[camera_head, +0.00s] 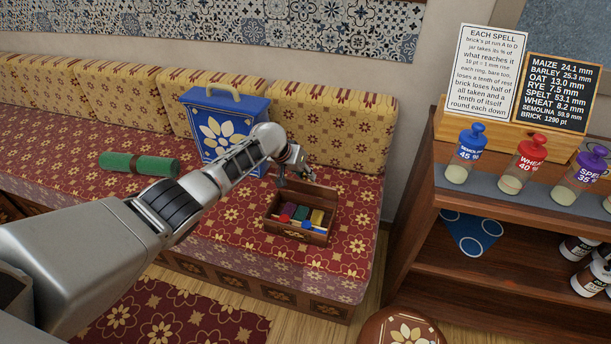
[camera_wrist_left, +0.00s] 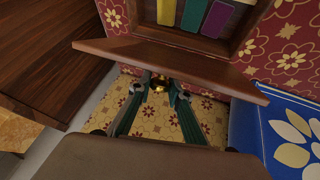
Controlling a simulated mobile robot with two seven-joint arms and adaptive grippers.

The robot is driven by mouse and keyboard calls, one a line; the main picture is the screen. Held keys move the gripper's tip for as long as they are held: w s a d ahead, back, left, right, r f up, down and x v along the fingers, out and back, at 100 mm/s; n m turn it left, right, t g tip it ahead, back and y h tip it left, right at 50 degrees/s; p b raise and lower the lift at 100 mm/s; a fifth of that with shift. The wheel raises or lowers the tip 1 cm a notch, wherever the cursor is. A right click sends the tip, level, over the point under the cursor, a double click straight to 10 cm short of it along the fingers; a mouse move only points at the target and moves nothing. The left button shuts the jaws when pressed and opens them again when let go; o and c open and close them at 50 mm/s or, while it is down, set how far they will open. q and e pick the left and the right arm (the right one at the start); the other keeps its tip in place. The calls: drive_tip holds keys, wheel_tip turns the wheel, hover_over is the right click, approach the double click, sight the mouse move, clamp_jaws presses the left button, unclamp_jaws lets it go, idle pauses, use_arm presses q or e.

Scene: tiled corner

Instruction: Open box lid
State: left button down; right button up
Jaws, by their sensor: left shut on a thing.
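The wooden box (camera_head: 287,230) sits on the red patterned seat, with red, green, blue and yellow pieces showing inside. Its lid (camera_head: 316,194) stands raised at the back, so the inside is exposed. My left gripper (camera_head: 293,180) is at the lid's upper left edge, behind the box. In the left wrist view, the lid (camera_wrist_left: 120,50) appears as a plank seen edge-on, with the box (camera_wrist_left: 254,10) beyond it. My left gripper's fingers (camera_wrist_left: 157,82) are around a small brass knob (camera_wrist_left: 157,79) on the lid. My right gripper is not in view.
A blue flowered box (camera_head: 205,125) with a handle stands behind my arm. A green roll (camera_head: 138,164) lies on the seat at left. Yellow cushions (camera_head: 340,115) line the back. A wooden shelf (camera_head: 480,225) with jars stands at right. Seat right of the box is clear.

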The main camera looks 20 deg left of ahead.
use_arm(q)
drive_tip(key=shift+w+r, duration=0.1)
drive_tip(key=shift+r, duration=0.05)
idle(0.7)
drive_tip(key=c, duration=1.8)
unclamp_jaws()
drive_tip(key=shift+v, duration=6)
